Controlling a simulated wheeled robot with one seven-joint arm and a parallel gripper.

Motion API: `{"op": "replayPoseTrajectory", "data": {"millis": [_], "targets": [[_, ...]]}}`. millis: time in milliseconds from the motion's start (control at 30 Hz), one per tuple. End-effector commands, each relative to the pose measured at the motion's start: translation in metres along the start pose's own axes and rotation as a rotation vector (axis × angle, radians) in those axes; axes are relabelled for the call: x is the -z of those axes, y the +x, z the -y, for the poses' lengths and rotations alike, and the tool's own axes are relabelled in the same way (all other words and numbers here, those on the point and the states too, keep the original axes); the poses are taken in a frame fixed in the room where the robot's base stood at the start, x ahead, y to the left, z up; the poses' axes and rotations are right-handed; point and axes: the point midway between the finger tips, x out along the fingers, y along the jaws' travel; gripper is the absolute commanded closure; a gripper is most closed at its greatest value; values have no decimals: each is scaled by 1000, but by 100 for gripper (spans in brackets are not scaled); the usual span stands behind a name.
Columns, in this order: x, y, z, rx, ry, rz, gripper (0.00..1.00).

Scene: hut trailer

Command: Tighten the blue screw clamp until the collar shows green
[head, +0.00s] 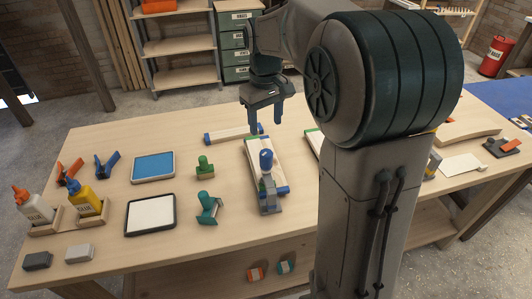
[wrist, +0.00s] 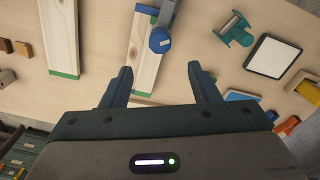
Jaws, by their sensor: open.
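The blue screw clamp (head: 267,187) stands on a pale wooden board (head: 254,150) on the workbench, its rounded blue handle on top. In the wrist view its blue handle (wrist: 160,40) shows from above, just beyond the fingertips. No green or other collar colour can be made out on the clamp. My gripper (head: 266,120) is open and empty, above the bench behind the clamp in the head view. In the wrist view my gripper (wrist: 160,71) has its fingers wide apart, with the board's end between them and the handle ahead, not touched.
A blue-topped tray (head: 153,167), a white-topped tray (head: 150,215) and glue bottles (head: 87,201) are farther left. Another board (wrist: 60,35) lies beside the clamped one.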

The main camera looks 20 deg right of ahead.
Motion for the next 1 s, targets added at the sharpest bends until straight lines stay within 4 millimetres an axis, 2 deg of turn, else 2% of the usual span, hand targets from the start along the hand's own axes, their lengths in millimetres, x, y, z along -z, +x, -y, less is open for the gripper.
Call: {"op": "replayPoseTrajectory", "data": {"millis": [300,500,700,1000], "targets": [[-1,66,1,2,2,7,45],[-1,101,0,1,3,4,45],[-1,120,0,0,4,2,45],[-1,123,0,0,4,1,45]]}}
